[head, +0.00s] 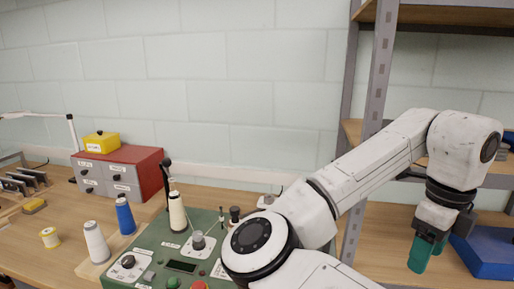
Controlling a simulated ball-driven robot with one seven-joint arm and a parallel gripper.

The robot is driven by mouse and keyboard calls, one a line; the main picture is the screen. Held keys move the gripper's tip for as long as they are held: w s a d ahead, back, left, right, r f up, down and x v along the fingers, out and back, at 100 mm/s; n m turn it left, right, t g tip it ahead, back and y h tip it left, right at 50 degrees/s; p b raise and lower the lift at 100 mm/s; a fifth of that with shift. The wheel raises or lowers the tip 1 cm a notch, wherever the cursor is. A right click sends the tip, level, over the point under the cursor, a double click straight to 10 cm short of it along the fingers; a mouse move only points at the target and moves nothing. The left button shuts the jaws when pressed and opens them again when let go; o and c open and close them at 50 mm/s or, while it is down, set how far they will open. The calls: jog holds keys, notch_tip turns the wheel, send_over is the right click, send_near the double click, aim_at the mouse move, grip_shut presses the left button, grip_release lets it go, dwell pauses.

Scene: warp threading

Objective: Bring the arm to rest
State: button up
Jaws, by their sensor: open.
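My arm reaches from the bottom middle of the head view up to the right, bends at a high elbow and hangs down at the far right. The gap between the fingers is hard to make out from this side.
A green control box (150,250) with a cream thread cone (177,212) stands left of my arm. A shelf post (378,70) rises behind my forearm.

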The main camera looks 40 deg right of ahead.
jog(key=w+d+f+n+h, duration=0.45)
jog(key=f+n+h, duration=0.3)
jog(key=n, duration=0.75)
jog(key=w+a+f+n+t+y, duration=0.15)
jog(key=a+f+n, duration=0.35)
jog(key=f+n, duration=0.5)
jog(key=s+a+f+n+y, duration=0.3)
jog(key=s+a+f+n, duration=0.2)
jog(key=a+f, duration=0.3)
jog(key=s+a+f+n+y, duration=0.2)
jog(key=s+a+f+n, duration=0.4)
jog(key=a+f, duration=0.3)
jog(key=a, duration=0.2)
jog(key=shift+s+a+y, duration=0.2)
jog(key=shift+a+y, duration=0.2)
